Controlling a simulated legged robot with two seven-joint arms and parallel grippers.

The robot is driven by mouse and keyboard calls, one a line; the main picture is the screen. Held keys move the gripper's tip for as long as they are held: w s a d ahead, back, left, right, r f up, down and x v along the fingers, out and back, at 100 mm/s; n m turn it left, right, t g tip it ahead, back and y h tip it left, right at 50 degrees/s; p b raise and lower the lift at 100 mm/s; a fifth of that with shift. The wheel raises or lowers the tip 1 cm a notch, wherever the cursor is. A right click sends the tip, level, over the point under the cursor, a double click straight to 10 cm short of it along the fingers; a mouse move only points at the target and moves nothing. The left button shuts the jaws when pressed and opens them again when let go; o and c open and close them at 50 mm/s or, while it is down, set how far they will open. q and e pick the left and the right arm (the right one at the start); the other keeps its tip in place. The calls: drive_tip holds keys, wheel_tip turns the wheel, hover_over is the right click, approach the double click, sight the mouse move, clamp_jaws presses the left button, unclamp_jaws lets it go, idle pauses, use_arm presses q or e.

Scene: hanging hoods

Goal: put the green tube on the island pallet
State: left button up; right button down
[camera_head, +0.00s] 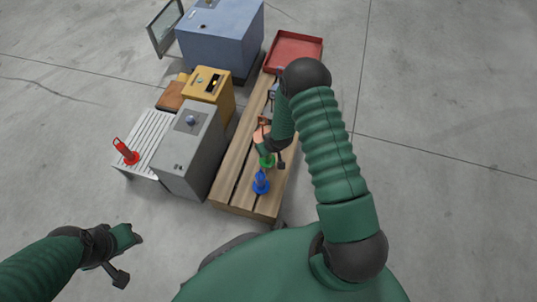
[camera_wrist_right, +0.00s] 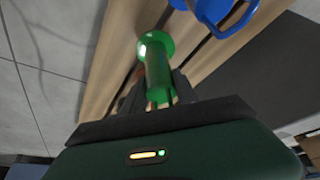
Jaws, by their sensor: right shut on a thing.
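The green tube (camera_head: 267,160) has a flared round end and shows over the near part of the wooden slatted pallet (camera_head: 230,196). In the right wrist view the green tube (camera_wrist_right: 158,75) runs out from between the fingers, flared end away from the hand. My right gripper (camera_head: 273,151) is shut on it; I cannot tell whether the tube touches the planks. The arm partly hides the tube's upper part. My left gripper (camera_head: 123,258) is away from the pallet at the lower left, above the floor; its finger opening is unclear.
A blue piece (camera_head: 261,183) stands on the pallet close to the green tube. A red tray (camera_head: 294,51) lies at the pallet's far end. Grey (camera_head: 186,155), yellow (camera_head: 211,86) and blue (camera_head: 222,38) cabinets line its left side. A red piece (camera_head: 127,152) sits on a white slatted stand (camera_head: 150,137).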

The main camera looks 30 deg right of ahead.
drive_tip(key=f+b, duration=0.3)
drive_tip(key=f, duration=0.1)
drive_tip(key=shift+d, duration=0.3)
drive_tip(key=shift+r, duration=0.3)
drive_tip(key=shift+f, duration=0.1)
drive_tip(key=c, duration=0.9)
unclamp_jaws()
drive_tip(key=shift+c, duration=0.2)
